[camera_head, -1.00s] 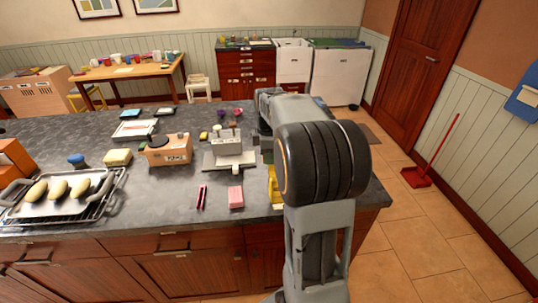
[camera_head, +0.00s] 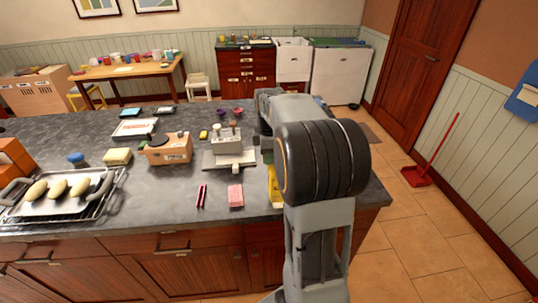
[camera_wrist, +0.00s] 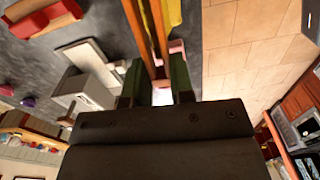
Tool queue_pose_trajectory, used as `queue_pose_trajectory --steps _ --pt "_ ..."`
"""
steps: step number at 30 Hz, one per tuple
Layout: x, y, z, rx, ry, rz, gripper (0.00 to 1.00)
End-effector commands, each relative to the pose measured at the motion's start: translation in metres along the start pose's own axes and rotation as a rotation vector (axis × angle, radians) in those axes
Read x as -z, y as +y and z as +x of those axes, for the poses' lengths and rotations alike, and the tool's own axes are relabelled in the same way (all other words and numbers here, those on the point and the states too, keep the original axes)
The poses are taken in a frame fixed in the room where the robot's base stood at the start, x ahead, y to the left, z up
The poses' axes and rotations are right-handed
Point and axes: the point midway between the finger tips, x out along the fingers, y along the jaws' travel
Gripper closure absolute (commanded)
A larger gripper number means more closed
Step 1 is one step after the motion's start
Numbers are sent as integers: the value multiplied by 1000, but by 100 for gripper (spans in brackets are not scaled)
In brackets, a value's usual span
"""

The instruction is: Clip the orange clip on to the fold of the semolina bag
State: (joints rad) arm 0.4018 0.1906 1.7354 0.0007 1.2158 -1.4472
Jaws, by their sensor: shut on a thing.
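My gripper (camera_wrist: 154,85) is shut on the orange clip (camera_wrist: 158,32) in the wrist view. The clip's two long orange-brown arms run away from the green fingers to the top edge of the picture, with a gap between them. A yellow thing, probably the semolina bag (camera_wrist: 174,12), shows beside and between the clip's arms. In the head view a yellow piece (camera_head: 273,186) shows at the counter's front edge, mostly hidden behind my arm. I cannot tell whether the clip touches the bag or where the fold is.
On the dark counter (camera_head: 130,205) lie a pink block (camera_head: 236,195), a dark red narrow item (camera_head: 201,195), a grey-white block with a tray (camera_head: 228,150), an orange-tan box (camera_head: 168,149) and a rack with loaves (camera_head: 58,190).

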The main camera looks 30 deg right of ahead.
Motion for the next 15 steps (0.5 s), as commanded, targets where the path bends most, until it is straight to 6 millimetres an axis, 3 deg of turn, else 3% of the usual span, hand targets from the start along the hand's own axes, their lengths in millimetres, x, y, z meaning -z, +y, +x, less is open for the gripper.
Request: queue_pose_trajectory --steps 15 --pt "0 0 5 1 0 0 100"
